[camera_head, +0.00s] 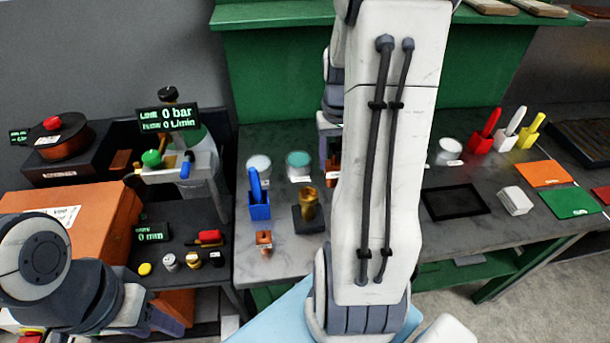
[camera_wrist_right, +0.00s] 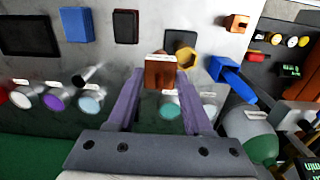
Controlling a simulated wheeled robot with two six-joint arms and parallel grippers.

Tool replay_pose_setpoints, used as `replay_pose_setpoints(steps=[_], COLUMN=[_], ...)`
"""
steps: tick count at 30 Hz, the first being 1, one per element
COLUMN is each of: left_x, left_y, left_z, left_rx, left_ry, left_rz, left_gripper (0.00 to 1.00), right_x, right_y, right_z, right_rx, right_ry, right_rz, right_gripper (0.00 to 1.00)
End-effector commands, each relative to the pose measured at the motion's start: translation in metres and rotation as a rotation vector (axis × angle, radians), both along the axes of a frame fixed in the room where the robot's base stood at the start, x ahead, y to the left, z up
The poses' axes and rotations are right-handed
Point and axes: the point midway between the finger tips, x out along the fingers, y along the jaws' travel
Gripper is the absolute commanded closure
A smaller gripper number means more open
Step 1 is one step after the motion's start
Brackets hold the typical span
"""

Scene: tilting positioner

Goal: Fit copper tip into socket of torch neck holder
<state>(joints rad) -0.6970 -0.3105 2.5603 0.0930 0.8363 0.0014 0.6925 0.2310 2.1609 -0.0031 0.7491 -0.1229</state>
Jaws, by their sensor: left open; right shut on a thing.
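My right gripper (camera_wrist_right: 160,85) is shut on a copper-coloured block with a white label, which I take to be the copper tip (camera_wrist_right: 160,74). In the head view the held block (camera_head: 332,165) is partly hidden behind my right arm. The torch neck holder, a brass hexagonal socket (camera_wrist_right: 187,60) on a dark base, appears just beyond the block, slightly right, in the wrist view. The holder also stands on the table in the head view (camera_head: 308,200). Whether block and socket touch cannot be told. My left gripper (camera_head: 168,322) is at the lower left, open, mostly hidden.
A blue holder (camera_head: 260,208) stands left of the torch neck holder. Another copper block (camera_head: 264,240) is in front. Round jars (camera_head: 298,161) stand behind. A black tray (camera_head: 455,202) and white block (camera_head: 515,200) are to the right. My right arm hides the middle.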

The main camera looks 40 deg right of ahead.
Motion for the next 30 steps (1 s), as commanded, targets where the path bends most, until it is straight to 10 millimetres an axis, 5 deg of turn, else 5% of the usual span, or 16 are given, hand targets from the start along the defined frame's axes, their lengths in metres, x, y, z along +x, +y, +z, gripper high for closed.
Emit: replay_pose_setpoints(steps=[10, 21, 30], left_x=[0.0, 0.0, 0.0], left_y=[0.0, 0.0, 0.0], left_z=[0.019, 0.033, 0.033], left_rx=[0.0, 0.0, 0.0], left_ry=[0.0, -0.001, -0.001], left_rz=[-0.003, -0.006, -0.006], left_gripper=[0.5, 0.5, 0.5], right_x=[0.043, 0.045, 0.046], right_y=[0.039, 0.042, 0.042], right_z=[-0.033, -0.071, -0.076], right_rx=[-0.001, 0.001, -0.002], right_ry=[-0.001, 0.001, -0.003], right_rz=[0.003, 0.003, 0.003], right_gripper=[1.0, 1.0, 1.0])
